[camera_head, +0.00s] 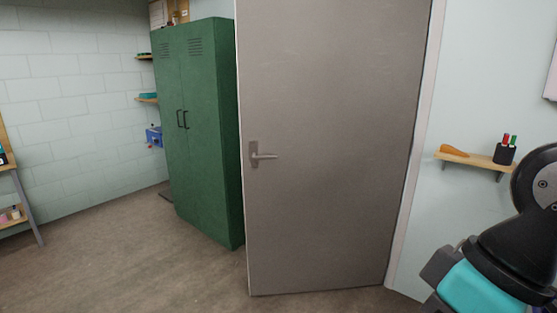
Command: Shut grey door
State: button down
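The grey door (330,150) stands upright in the middle of the head view. Its right edge runs along a white frame post (416,150). Its left edge is free, with floor and a green locker showing past it, so the door appears to stand open. A grey lever handle (262,155) sits near the left edge, at about mid height. My arm shows at the lower right in black and teal, to the right of the door and apart from the handle in the picture. My gripper's fingers cannot be made out.
The green locker (200,130) stands just left of the door, partly hidden by it. A small wooden shelf (465,159) with a black pen cup (504,154) is on the right wall, close to my arm. Brown floor (110,260) is clear at the lower left.

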aim_at(330, 89)
jog(key=u, duration=0.65)
jog(key=i, duration=0.6)
jog(key=u, duration=0.7)
jog(key=i, duration=1.25)
jog(key=z, duration=1.1)
jog(key=i, duration=0.3)
jog(key=z, duration=0.3)
